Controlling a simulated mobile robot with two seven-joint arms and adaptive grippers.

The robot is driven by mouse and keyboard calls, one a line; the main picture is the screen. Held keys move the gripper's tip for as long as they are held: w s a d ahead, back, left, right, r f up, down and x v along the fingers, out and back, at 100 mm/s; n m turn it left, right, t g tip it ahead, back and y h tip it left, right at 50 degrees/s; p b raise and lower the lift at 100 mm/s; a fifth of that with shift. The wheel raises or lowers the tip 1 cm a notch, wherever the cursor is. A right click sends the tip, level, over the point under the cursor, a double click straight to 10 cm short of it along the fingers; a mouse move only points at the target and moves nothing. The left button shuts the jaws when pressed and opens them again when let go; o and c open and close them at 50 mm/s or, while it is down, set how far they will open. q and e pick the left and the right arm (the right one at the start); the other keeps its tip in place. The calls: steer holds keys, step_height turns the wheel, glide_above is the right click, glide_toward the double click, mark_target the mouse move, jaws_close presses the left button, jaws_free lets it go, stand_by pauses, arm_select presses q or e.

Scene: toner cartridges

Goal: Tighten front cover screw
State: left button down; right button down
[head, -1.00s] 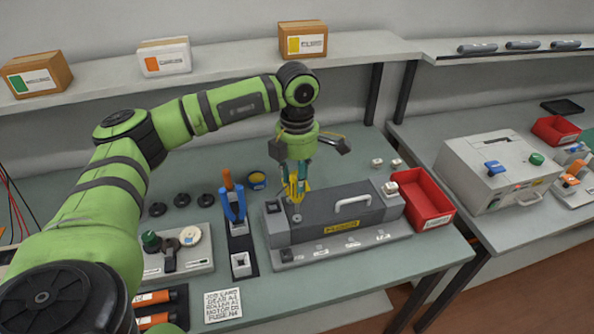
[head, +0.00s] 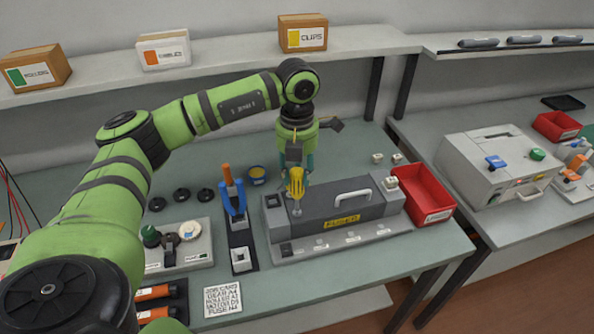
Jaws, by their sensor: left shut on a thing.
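My left gripper (head: 296,172) is shut on a yellow-handled screwdriver (head: 297,184), which it holds upright. The screwdriver's tip points down at the left end of the dark grey fuser unit (head: 325,215). The tip appears to meet a round screw spot there; whether it is seated I cannot tell. The fuser has a white handle on top and a yellow label on its front, and sits on a grey base plate (head: 300,250). My right gripper is not in view.
A red bin (head: 428,197) stands just right of the fuser. A blue and orange tool in a stand (head: 232,200) is at its left, near a grey knob block (head: 180,250). A job card (head: 222,300) lies in front. A shelf with boxes runs behind.

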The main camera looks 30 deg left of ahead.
arm_select(q)
steer(key=n, duration=0.8)
steer(key=shift+f+b, duration=0.55)
steer(key=shift+f, duration=0.35)
stand_by(1.2)
steer(key=shift+s, duration=0.1)
steer(key=m+b, duration=0.1)
steer(key=m, duration=0.1)
steer(key=shift+f+m, duration=0.15)
steer(key=shift+m, duration=0.25)
steer(key=m, duration=0.2)
steer(key=shift+m+b, duration=0.35)
steer(key=shift+m, duration=0.75)
